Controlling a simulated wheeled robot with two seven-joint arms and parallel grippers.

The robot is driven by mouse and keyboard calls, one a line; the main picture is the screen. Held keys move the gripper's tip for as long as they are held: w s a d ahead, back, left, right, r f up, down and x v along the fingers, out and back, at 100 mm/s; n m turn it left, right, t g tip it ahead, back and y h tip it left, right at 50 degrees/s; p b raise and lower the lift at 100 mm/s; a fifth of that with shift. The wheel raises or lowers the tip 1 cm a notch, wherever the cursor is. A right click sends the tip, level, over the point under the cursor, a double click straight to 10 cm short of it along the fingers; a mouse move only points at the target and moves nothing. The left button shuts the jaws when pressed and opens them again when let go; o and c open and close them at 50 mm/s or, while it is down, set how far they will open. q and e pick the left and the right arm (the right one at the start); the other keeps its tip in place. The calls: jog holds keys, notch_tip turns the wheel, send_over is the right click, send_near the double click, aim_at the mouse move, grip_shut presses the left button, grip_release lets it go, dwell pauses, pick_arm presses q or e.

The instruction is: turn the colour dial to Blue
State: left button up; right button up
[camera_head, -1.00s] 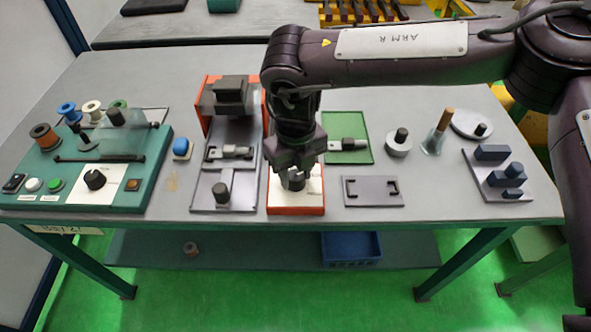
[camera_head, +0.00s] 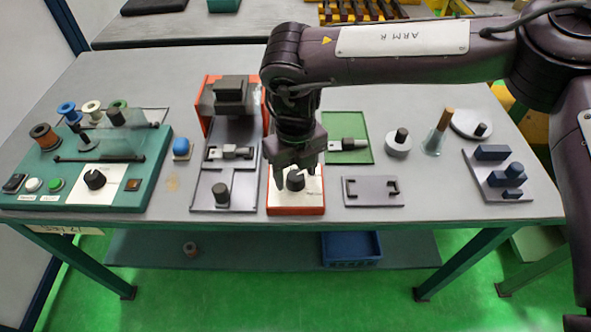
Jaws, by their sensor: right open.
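Two black dials on white plates show, their lettering too small to read. One dial (camera_head: 95,180) is on the green panel (camera_head: 125,200) at the left, in front of several coloured spools. The other dial (camera_head: 296,180) is on the orange-edged box (camera_head: 296,211) at the table's middle. I cannot tell from lettering which is the colour dial. My right gripper (camera_head: 296,178) is open over the middle dial, one finger to each side of it. I see no contact with it. My left gripper is not in view.
A clear cover (camera_head: 117,142) stands on the green panel. Grey fixtures (camera_head: 222,190) stand close left of the orange-edged box, and a flat grey plate (camera_head: 373,192) lies to its right. A blue bin (camera_head: 351,247) sits on the lower shelf.

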aim_at(295, 176)
notch_tip(295, 176, up, 8)
jog(key=shift+f+b, duration=0.2)
jog(key=shift+b, duration=0.15)
jog(key=shift+s+f, duration=0.1)
dwell(0.3)
